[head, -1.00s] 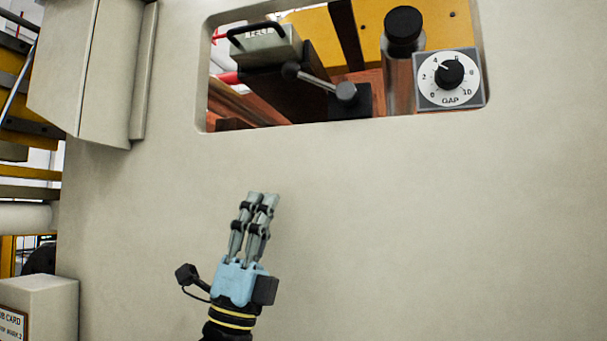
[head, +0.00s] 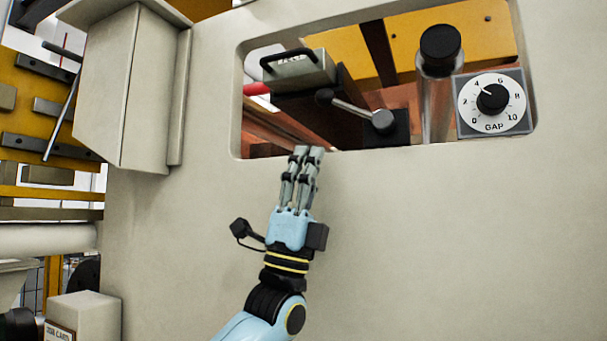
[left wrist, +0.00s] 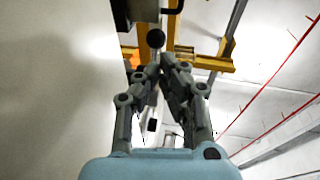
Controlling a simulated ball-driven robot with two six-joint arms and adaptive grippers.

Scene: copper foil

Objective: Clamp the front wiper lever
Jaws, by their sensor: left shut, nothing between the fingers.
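The lever (head: 350,108) is a grey rod with a dark ball knob at its left end and a round grey hub at its right end. The hub sits on a black block inside the panel's window. My left gripper (head: 309,150) is shut and empty, its fingertips at the window's lower edge, below and left of the lever. In the left wrist view, the gripper's fingertips (left wrist: 168,62) point toward a dark ball (left wrist: 156,38), apart from it in the picture. My right gripper is not in view.
The pale panel (head: 430,240) surrounds the window. Inside, a block with a black handle (head: 300,68) stands left of the lever; a black-capped post (head: 440,50) and a GAP dial (head: 492,100) stand right. A pale box (head: 125,90) juts out at upper left.

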